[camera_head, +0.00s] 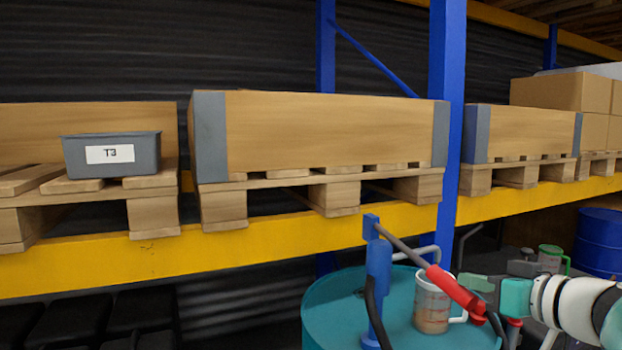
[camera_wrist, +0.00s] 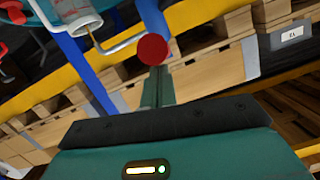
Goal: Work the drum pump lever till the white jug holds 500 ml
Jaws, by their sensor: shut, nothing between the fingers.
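The blue drum pump (camera_head: 378,268) stands on the teal drum (camera_head: 335,305). Its lever slopes down to the right and ends in a red grip (camera_head: 455,289); the grip's round end also shows in the wrist view (camera_wrist: 152,50). The white jug (camera_head: 432,308) stands on the drum behind the lever; its lower part looks brownish, and its level cannot be read. It shows at the wrist view's top left (camera_wrist: 78,12). My gripper (camera_head: 466,281) is shut and empty, fingertips close to the red grip; I cannot tell whether they touch. The fingers also show in the wrist view (camera_wrist: 158,85).
A yellow shelf beam (camera_head: 280,238) and blue upright (camera_head: 446,110) rise behind the pump.

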